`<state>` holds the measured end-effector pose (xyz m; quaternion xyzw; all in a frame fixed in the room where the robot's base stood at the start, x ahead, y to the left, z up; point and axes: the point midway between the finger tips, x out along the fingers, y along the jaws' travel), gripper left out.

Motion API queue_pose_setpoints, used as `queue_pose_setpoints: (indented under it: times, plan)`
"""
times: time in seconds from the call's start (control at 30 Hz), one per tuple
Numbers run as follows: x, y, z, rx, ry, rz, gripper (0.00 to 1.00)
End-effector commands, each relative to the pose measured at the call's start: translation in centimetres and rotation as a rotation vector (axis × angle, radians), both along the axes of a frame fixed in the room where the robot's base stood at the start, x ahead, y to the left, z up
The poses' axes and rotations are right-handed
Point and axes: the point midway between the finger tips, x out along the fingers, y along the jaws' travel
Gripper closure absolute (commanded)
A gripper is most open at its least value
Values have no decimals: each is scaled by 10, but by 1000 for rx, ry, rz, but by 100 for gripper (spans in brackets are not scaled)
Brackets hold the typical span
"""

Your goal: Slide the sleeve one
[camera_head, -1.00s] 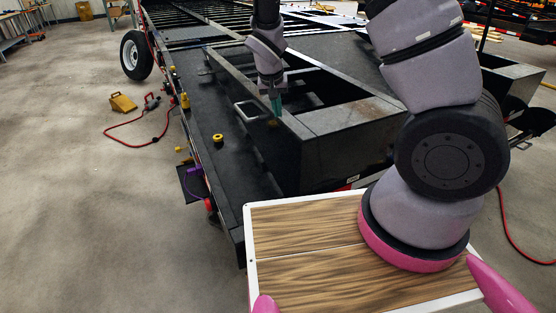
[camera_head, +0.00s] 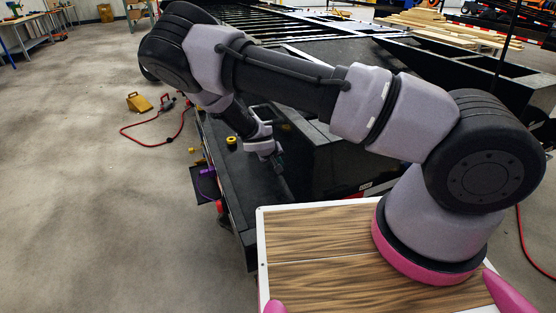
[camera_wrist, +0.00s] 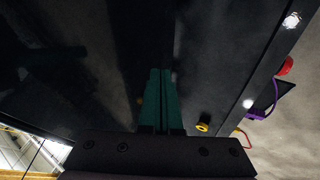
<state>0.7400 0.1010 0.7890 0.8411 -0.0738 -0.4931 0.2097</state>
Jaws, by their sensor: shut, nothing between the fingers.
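A short yellow-and-black ring-shaped piece (camera_head: 231,142) stands on the black side deck (camera_head: 240,182) of the trailer. It also shows in the wrist view (camera_wrist: 203,127), right of the fingers. I cannot tell whether this piece is the sleeve. My gripper (camera_head: 278,163) is low over the deck, right of the ring piece and beside the black box wall. In the wrist view its green fingers (camera_wrist: 160,72) are together with nothing between them. I cannot tell whether the fingertips touch the dark surface ahead.
The black box frame (camera_head: 340,160) rises right of my gripper. A purple part (camera_head: 207,171) and a red knob (camera_head: 221,208) sit along the deck's outer edge. A yellow chock (camera_head: 138,102) and a red cord (camera_head: 150,144) lie on the floor. The floor at left is mostly clear.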

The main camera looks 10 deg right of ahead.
Motion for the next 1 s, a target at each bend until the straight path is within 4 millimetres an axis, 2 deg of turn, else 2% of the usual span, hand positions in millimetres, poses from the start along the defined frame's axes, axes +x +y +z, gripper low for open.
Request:
queue_pose_setpoints:
  times: [0.1, 0.23, 0.33, 0.5, 0.9, 1.0]
  plan:
    - [14, -10, -23, -3, 2, 0, 100]
    - [26, -20, -40, -2, 2, -1, 100]
    - [30, -36, -38, -3, 1, -2, 100]
    - [35, -50, -37, -1, 1, -2, 100]
    - [36, -54, -37, -1, 1, -2, 100]
    - [38, -60, -37, 0, 1, -5, 100]
